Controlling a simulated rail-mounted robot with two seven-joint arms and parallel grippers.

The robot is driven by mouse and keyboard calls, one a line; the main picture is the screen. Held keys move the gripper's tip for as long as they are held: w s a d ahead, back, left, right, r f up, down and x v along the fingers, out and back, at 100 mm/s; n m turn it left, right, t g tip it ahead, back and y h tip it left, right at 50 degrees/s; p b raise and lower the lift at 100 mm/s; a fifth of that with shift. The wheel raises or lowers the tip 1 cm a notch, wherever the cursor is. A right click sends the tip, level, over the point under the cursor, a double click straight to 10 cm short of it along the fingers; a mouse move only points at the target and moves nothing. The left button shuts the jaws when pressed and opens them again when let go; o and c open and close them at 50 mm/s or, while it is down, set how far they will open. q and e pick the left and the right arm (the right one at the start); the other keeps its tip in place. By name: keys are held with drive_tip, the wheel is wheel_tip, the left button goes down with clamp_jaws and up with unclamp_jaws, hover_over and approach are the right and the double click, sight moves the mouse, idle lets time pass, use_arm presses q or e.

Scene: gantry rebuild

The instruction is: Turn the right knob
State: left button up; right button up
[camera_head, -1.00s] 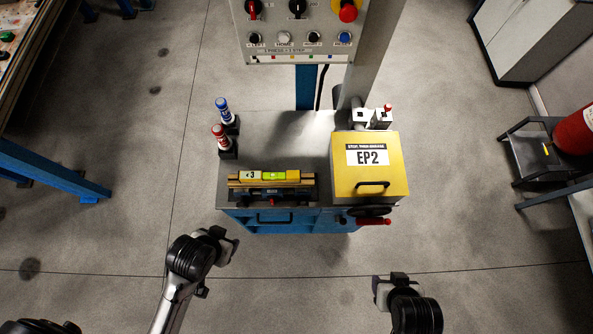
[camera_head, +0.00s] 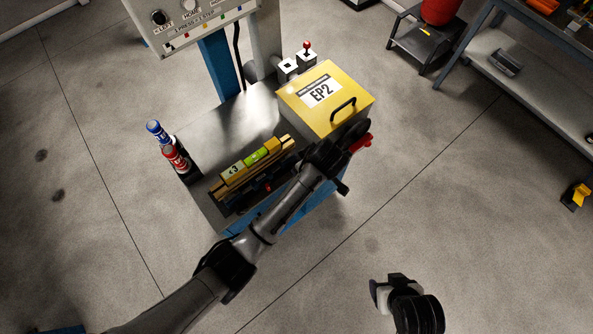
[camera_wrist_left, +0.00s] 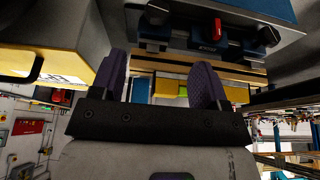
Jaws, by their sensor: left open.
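The workbench unit (camera_head: 235,115) shows in the head view, with a yellow box marked EP2 (camera_head: 326,95) on its right side. My left arm reaches across its front edge. My left gripper (camera_head: 345,160) is at the box's near front corner, beside a red handle (camera_head: 361,143), and hides part of the front there. In the left wrist view its two dark fingers (camera_wrist_left: 160,80) are apart with nothing between them. That view shows a dark knob (camera_wrist_left: 155,14), a red knob (camera_wrist_left: 214,28) and another dark knob (camera_wrist_left: 268,36). Which is the right knob I cannot tell. My right gripper (camera_head: 384,290) hangs low, away from the unit.
A yellow level (camera_head: 257,156) lies on wooden strips along the front edge. Blue (camera_head: 157,131) and red (camera_head: 176,158) bottles stand on the left. A control panel (camera_head: 190,20) rises behind. Floor at lower right is open.

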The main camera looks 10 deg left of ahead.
use_arm(q)
drive_tip(key=b+x, duration=0.1)
drive_tip(key=x, duration=1.2)
drive_tip(key=shift+w+a+f, duration=0.15)
drive_tip(key=shift+w+f, duration=0.05)
drive_tip(key=shift+w, duration=0.1)
